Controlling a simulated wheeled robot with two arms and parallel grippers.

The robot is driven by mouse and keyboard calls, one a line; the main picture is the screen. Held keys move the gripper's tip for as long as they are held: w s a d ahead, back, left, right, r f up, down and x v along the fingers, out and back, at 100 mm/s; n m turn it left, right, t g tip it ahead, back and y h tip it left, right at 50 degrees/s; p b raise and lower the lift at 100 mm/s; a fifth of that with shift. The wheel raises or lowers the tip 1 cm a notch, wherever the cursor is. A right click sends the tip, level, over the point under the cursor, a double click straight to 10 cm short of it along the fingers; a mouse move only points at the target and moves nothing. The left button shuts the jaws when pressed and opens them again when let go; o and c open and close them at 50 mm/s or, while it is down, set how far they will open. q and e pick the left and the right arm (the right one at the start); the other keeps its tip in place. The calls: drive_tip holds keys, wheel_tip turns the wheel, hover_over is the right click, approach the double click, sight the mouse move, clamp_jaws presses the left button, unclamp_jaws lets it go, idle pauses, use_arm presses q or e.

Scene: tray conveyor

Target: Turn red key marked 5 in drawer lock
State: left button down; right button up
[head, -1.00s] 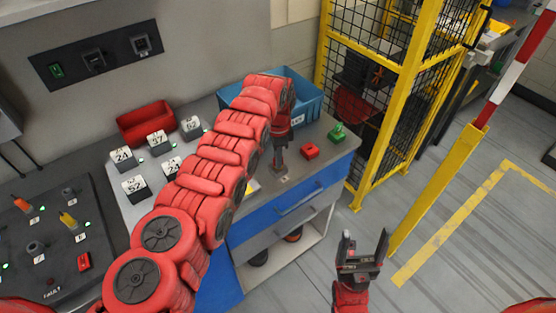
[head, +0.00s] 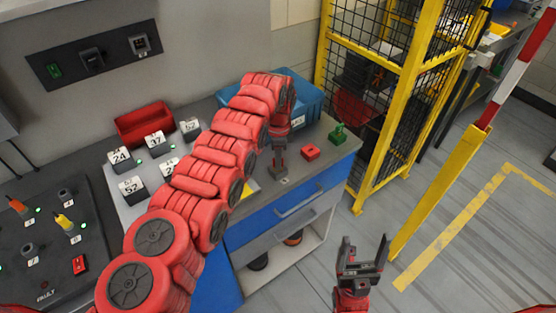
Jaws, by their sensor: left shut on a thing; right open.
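My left gripper (head: 280,167) points down at the front right of the cabinet top, above the drawers. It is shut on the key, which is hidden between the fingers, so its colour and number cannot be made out. The fingertips are at a small grey lock plate (head: 284,181) near the top's front edge. I cannot tell how far the key is in or turned. The blue drawer (head: 290,205) below looks shut. My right gripper (head: 363,246) is open and empty, pointing up over the floor in front of the cabinet.
A red block (head: 310,152) and a green piece (head: 338,133) lie right of the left gripper. A blue bin (head: 305,100), red bin (head: 144,123) and several numbered blocks stand behind and left. A panel (head: 105,225) holds orange and yellow keys. A yellow mesh fence (head: 408,95) stands at right.

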use_arm(q)
drive_tip(key=shift+f+m+b, duration=0.2)
drive_tip(key=shift+m+b, duration=0.9)
drive_tip(key=shift+b, duration=0.15)
drive_tip(key=shift+r+m, duration=0.1)
drive_tip(key=shift+m, duration=0.2)
drive_tip(key=shift+m+b, duration=0.75)
drive_tip(key=shift+m, duration=0.75)
